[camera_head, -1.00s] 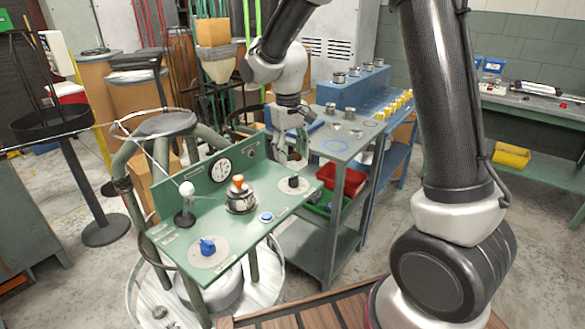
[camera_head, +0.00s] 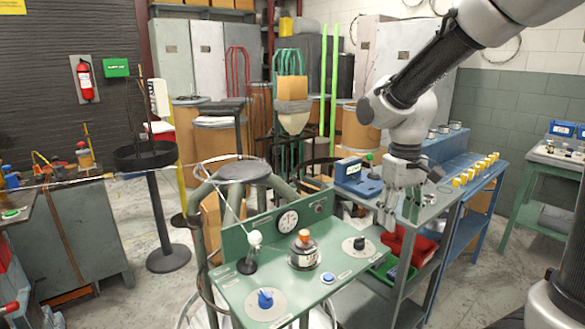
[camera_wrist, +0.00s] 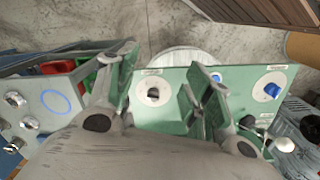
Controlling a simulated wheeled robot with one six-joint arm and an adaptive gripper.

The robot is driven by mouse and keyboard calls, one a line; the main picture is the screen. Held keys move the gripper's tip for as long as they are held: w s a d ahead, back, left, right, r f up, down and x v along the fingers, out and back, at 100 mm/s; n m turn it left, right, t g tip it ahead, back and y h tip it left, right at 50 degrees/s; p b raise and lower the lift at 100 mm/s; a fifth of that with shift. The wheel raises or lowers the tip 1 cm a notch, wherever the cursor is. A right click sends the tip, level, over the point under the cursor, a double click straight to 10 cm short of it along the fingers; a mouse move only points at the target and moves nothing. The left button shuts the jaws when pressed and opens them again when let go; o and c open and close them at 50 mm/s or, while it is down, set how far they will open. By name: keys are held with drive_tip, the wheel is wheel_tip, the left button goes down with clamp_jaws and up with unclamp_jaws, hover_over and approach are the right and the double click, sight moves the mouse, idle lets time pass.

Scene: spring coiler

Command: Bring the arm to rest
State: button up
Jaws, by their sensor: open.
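My gripper (camera_head: 388,215) is open and empty, pointing down in the head view. It hangs near the right end of the green control panel (camera_head: 260,234), up and right of the black knob (camera_head: 360,243). In the wrist view, its two fingers stand wide apart (camera_wrist: 162,78), with nothing between them but the panel behind. The black knob shows there (camera_wrist: 153,93) between the fingers, apart from them. The panel also carries a blue knob (camera_head: 265,298), a blue button (camera_head: 328,277), an orange-topped control (camera_head: 305,236), a white-balled lever (camera_head: 254,239) and a dial gauge (camera_head: 288,221).
Behind my gripper stands a grey-green bench with a blue fixture (camera_head: 357,178). A blue rack (camera_head: 462,196) holds yellow pieces at right. A red bin (camera_head: 420,247) sits below the bench. A black post stand (camera_head: 165,215) is at left, with open floor around it.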

drive_tip(key=s+d+r+m+t, duration=0.1)
drive_tip(key=s+d+r, duration=0.3)
drive_tip(key=s, duration=0.4)
drive_tip(key=s+d+r+m+t, duration=0.2)
drive_tip(key=s+d+r+t, duration=0.1)
drive_tip(key=s+d, duration=0.3)
drive_tip(key=shift+s+r+t, duration=0.4)
drive_tip(key=shift+s+r, duration=0.35)
drive_tip(key=shift+s, duration=0.1)
